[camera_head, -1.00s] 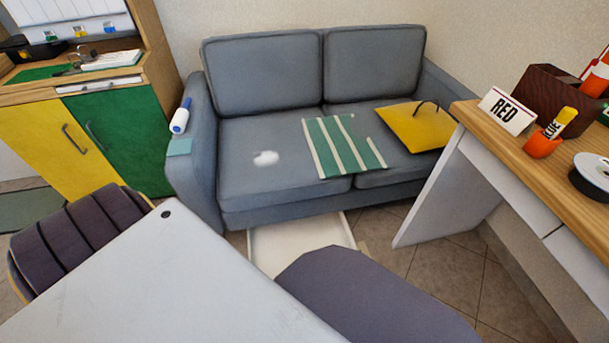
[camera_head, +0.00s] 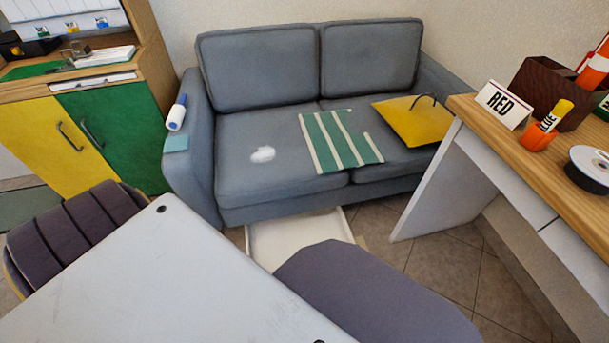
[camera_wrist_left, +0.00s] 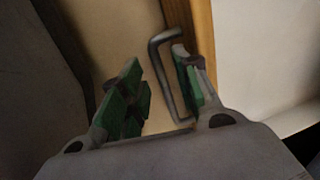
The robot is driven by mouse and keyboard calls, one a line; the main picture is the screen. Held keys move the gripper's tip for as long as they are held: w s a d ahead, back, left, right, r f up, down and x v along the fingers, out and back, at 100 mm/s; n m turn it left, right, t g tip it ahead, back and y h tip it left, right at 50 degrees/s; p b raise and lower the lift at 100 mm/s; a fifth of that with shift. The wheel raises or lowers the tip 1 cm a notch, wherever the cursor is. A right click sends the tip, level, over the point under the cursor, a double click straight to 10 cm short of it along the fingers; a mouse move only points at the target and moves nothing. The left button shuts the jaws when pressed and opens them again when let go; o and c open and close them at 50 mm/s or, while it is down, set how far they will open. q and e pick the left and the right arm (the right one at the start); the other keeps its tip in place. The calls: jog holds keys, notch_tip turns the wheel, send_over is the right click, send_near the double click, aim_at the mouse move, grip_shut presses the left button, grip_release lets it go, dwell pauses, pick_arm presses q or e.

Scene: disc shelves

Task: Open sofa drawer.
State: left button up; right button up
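A white drawer (camera_head: 298,240) stands pulled out on the floor side beneath the grey sofa (camera_head: 270,160) in the head view. Its near end is hidden behind a dark purple-grey rounded shape. In the left wrist view, my left gripper (camera_wrist_left: 158,92) has its two green-padded fingers apart. A bent metal handle (camera_wrist_left: 166,85) passes between them, closer to the right finger, beside a brown wooden edge and a white panel. Whether a finger touches the handle is unclear. Neither gripper shows in the head view.
A pale flat top (camera_head: 190,270) and a dark slatted chair (camera_head: 75,235) fill the near left. The dark rounded shape (camera_head: 375,300) stands in front of the drawer. A wooden-topped desk (camera_head: 530,150) is at right. Tiled floor (camera_head: 440,260) is open between desk and drawer.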

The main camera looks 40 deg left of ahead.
pick_arm(q)
notch_tip(320, 180, up, 10)
jog(key=s+d, duration=0.1)
jog(key=shift+s+d+r, duration=0.15)
jog(key=shift+d+r, duration=0.05)
jog(key=shift+d, duration=0.05)
dwell(0.7)
jog(key=shift+f, duration=0.2)
dwell(0.4)
notch_tip(320, 180, down, 6)
jog(key=a, duration=0.1)
jog(key=shift+w+f, duration=0.25)
jog(key=shift+w, duration=0.2)
dwell(0.3)
jog(key=shift+r, duration=0.2)
dwell(0.5)
jog(key=shift+w+a+f, duration=0.15)
jog(key=shift+f, duration=1.15)
jog(key=shift+w+a+f, duration=0.1)
jog(key=shift+a+f, duration=0.05)
jog(key=shift+f, duration=1.15)
jog(key=shift+w+a, duration=0.2)
jog(key=shift+a, duration=0.05)
dwell(0.5)
dwell(0.4)
